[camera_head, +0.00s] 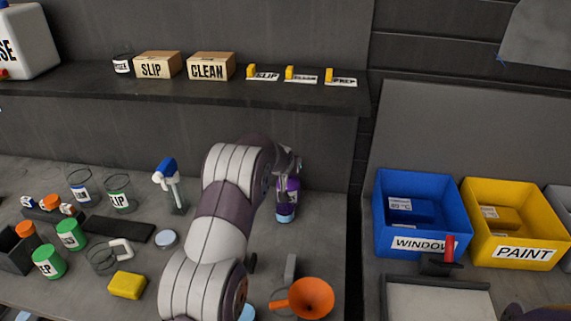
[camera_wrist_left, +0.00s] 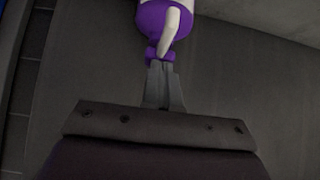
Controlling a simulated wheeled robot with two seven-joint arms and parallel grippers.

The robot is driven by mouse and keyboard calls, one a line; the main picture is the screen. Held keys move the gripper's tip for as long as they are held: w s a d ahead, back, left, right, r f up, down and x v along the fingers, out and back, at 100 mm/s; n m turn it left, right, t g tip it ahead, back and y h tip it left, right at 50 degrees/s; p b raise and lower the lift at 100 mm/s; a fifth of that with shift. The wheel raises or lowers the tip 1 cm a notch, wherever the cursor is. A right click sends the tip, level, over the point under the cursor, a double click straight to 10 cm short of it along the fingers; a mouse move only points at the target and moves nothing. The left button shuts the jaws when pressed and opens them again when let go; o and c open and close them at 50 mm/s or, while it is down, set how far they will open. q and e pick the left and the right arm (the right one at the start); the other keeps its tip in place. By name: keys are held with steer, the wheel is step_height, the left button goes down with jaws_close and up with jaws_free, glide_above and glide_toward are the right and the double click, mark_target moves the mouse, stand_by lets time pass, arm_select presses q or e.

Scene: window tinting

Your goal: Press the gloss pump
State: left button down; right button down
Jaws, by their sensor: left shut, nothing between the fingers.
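The purple gloss pump bottle (camera_head: 286,199) stands upright near the back wall, just right of my left arm. Its lower part looks light blue, and my wrist partly hides its top. My left gripper (camera_head: 287,172) is at the top of the bottle. In the left wrist view the shut fingertips (camera_wrist_left: 161,66) are close to a small purple part below a white spout, with the purple pump (camera_wrist_left: 155,18) at the top edge. I cannot tell whether they touch. Nothing is held between the fingers. My right gripper is out of view.
A blue-headed spray bottle (camera_head: 168,184) stands left of my arm. An orange funnel (camera_head: 311,297) and a yellow sponge (camera_head: 127,285) lie in front. Blue (camera_head: 377,215) and yellow bins (camera_head: 468,225) stand right. A shelf (camera_head: 215,92) runs above the bench.

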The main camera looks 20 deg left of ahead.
arm_select(q)
step_height(320, 180, up, 4)
steer(key=p, duration=0.3)
steer(key=shift+r, duration=0.25)
steer(key=shift+s+d+r+b, duration=0.15)
steer(key=shift+s+b, duration=0.4)
steer(key=shift+b, duration=0.4)
steer(key=b+v, duration=0.1)
steer(key=v, duration=0.7)
steer(key=shift+s+r+b, duration=0.2)
steer(key=shift+r+b, duration=0.1)
steer(key=shift+b, duration=0.05)
